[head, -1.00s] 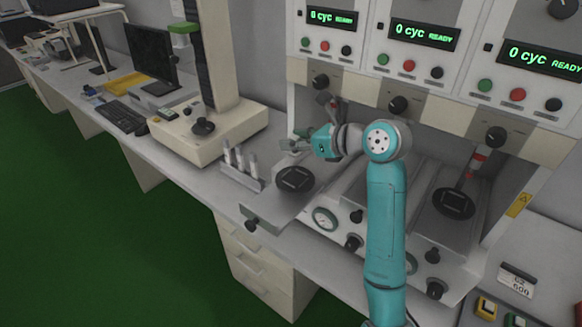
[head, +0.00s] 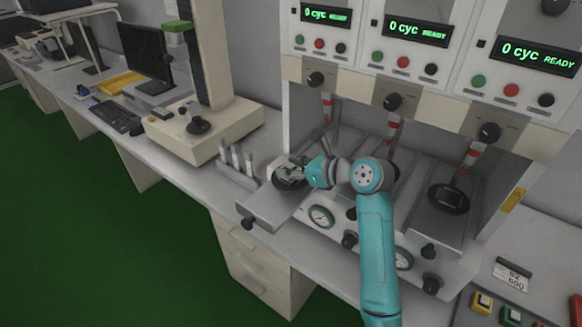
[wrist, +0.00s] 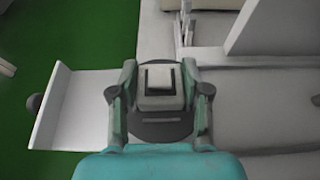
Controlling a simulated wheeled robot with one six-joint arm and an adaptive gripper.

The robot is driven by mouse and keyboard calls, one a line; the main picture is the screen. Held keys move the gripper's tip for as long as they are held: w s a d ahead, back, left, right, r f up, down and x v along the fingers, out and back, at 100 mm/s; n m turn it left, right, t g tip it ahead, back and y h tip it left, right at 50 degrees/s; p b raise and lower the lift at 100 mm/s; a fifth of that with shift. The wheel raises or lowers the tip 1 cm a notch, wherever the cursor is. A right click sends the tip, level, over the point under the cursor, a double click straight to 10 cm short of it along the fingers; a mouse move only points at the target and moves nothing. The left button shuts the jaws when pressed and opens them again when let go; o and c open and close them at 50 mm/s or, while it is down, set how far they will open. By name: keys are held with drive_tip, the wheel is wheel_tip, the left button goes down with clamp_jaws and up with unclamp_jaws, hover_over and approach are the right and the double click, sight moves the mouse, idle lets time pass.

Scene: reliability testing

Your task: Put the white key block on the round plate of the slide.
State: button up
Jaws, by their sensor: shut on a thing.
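The dark round plate (wrist: 160,131) lies beneath the block and fingers. In the head view the plate (head: 288,184) is partly covered by my gripper. I cannot tell whether the block touches the plate. The grey slide (head: 262,209) is pulled out towards the front left, and its flat end also shows in the wrist view (wrist: 85,105).
A rack with several upright grey pieces (head: 238,168) stands close left of the plate. The test machine (head: 388,110) rises behind, with red-banded plungers. Another round plate (head: 449,198) is in the right bay. A cream instrument (head: 205,135) stands at the left.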

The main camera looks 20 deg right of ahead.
drive_tip(key=shift+f, duration=0.1)
drive_tip(key=o, duration=1.3)
drive_tip(key=shift+s+d+r, duration=0.15)
drive_tip(key=shift+s+r, duration=0.05)
drive_tip(key=v, duration=1.1)
drive_tip(key=shift+s+d+r, duration=0.1)
drive_tip(key=shift+s+r, duration=0.05)
drive_tip(key=shift+s, duration=0.1)
